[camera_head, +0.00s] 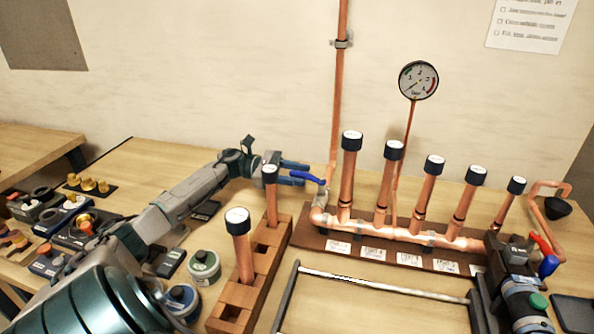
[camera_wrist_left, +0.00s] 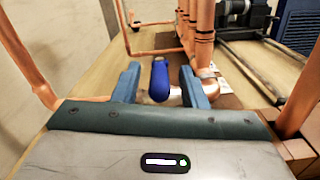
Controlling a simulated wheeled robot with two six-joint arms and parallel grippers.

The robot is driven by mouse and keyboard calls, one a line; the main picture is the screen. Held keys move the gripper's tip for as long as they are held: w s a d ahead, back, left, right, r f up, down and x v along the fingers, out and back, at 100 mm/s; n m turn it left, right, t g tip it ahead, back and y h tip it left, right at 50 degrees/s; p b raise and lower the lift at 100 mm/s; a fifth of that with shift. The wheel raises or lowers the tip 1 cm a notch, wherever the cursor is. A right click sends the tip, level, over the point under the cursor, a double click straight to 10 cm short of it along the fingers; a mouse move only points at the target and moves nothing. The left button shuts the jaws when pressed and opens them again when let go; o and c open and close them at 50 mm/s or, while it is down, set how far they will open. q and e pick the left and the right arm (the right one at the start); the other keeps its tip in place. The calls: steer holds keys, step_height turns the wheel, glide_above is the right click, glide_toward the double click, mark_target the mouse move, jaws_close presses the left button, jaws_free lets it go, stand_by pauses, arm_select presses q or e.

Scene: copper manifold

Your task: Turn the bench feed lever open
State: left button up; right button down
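The feed lever has a blue handle (camera_head: 308,177) and sits at the left end of the copper manifold (camera_head: 400,234), by the foot of the wall pipe. In the left wrist view the blue handle (camera_wrist_left: 160,81) stands between my two fingers, with a gap on each side. My left gripper (camera_head: 297,173) is open around the handle; its fingers also show in the left wrist view (camera_wrist_left: 160,84). The valve body behind the handle is partly hidden. The pressure gauge (camera_head: 418,80) stands above the manifold. My right gripper is not clearly in view.
Several capped upright copper pipes (camera_head: 427,194) rise from the manifold close to my left gripper. A wooden block (camera_head: 263,262) with two capped pipes stands in front of my left forearm. A metal bar frame (camera_head: 388,285) lies in front, and dark equipment (camera_head: 513,252) stands right.

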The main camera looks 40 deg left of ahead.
arm_select(q)
steer(key=shift+d, duration=0.1)
jaws_close()
steer(key=shift+s+d+r+n+t+y+p, duration=0.15)
steer(key=shift+s+n+t+y+p, duration=0.1)
steer(key=shift+n+t+y+p, duration=0.35)
steer(key=n+t+y+p, duration=0.1)
steer(key=t+p, duration=0.1)
steer(key=p, duration=0.2)
steer(key=s+d+n+t+y+p, duration=0.1)
steer(key=n+t+y+p, duration=0.1)
steer(key=p, duration=0.1)
steer(key=shift+s+d+p, duration=0.15)
steer(key=shift+p, duration=0.25)
